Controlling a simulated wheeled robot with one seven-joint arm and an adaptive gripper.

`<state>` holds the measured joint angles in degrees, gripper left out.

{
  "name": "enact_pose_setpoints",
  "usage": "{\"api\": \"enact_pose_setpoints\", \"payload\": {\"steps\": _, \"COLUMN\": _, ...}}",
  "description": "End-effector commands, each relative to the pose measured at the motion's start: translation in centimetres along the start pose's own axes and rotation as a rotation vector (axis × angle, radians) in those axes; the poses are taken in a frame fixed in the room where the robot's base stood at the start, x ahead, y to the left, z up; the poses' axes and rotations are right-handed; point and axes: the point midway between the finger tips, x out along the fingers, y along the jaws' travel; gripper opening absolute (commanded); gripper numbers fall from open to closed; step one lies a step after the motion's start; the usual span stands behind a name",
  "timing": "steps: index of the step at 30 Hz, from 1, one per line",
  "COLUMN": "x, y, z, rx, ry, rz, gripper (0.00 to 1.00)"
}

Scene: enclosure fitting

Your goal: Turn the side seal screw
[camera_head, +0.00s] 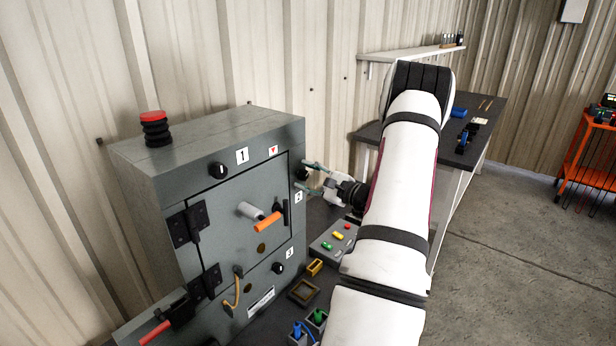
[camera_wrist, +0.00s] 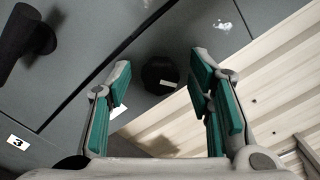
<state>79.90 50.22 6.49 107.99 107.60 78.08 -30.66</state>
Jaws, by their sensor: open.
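The grey enclosure (camera_head: 232,140) stands against the wall with its door shut. In the wrist view the screw (camera_wrist: 160,75) shows a short white mark. My gripper (camera_head: 302,176) reaches in from the right. Its fingers are open, one on each side of the screw in the wrist view (camera_wrist: 160,80), with visible gaps. I cannot tell whether the tips reach screw depth.
Similar black screws sit by label 1 (camera_head: 219,170) and label 3 (camera_head: 278,268). An orange handle (camera_head: 268,222) sticks out from the door. A red-topped black stack (camera_head: 154,128) stands on top. A grey button panel (camera_head: 332,240) lies below my gripper.

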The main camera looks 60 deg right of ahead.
Motion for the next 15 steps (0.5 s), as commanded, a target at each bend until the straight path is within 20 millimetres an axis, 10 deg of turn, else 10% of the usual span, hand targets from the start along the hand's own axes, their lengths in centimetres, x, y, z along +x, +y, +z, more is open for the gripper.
{"api": "enact_pose_setpoints", "payload": {"steps": 8, "x": 0.17, "y": 0.01, "z": -0.01, "rx": 0.0, "ry": 0.0, "rz": 0.0, "gripper": 0.47}}
{"api": "enact_pose_setpoints", "payload": {"steps": 15, "x": 0.15, "y": 0.01, "z": -0.01, "rx": 0.0, "ry": 0.001, "rz": 0.0, "gripper": 0.0}}
